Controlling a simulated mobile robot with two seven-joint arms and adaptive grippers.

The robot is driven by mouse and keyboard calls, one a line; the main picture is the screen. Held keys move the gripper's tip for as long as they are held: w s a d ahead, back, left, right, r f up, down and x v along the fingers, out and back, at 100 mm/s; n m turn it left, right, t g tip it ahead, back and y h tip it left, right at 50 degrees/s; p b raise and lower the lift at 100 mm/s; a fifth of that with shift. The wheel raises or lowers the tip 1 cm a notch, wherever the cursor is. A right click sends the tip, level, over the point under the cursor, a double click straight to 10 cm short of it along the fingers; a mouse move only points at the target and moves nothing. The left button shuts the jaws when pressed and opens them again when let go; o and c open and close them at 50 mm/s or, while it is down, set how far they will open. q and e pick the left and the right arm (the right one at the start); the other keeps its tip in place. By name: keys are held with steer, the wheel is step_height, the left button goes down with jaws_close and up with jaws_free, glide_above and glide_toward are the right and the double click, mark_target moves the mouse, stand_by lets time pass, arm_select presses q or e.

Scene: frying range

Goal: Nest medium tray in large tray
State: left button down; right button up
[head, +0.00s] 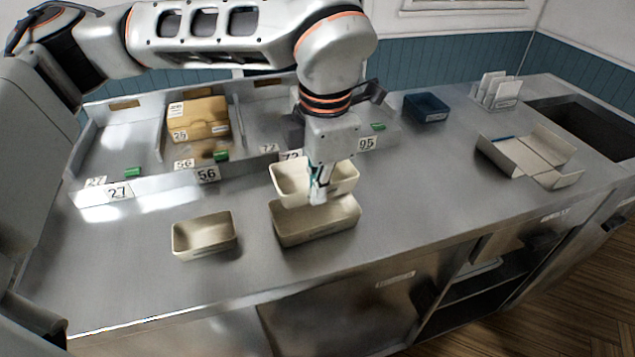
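The medium tray (290,190), cream and open-topped, is at the middle of the head view, above and slightly behind the large tray. My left gripper (318,192) comes down from above and is shut on the near wall of the medium tray. The large tray (318,229), also cream, sits on the steel counter just below and in front of it. The medium tray hides the large tray's back part and inside, so I cannot tell whether the two touch. My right gripper is not in view.
A smaller cream tray (205,239) stands to the left on the counter (130,260). Behind are numbered bins with a cardboard box (198,119). A dark blue bin (426,107), a card holder (497,91) and an open carton (530,155) stand right. Counter right of the large tray is clear.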

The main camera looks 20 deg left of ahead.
arm_select(q)
steer(key=b, duration=0.2)
glide_above(318, 232)
steer(key=shift+w+a+f, duration=0.1)
steer(key=shift+f, duration=1.05)
steer(key=shift+w+f, duration=0.1)
steer(key=shift+f, duration=1)
steer(key=shift+f+b, duration=0.8)
steer(key=shift+f, duration=0.25)
steer(key=c, duration=2.2)
jaws_free()
steer(key=shift+f, duration=0.1)
steer(key=shift+r, duration=0.55)
steer(key=r, duration=0.7)
steer(key=s+d+r, duration=0.1)
steer(key=r, duration=0.3)
steer(key=shift+s, duration=0.1)
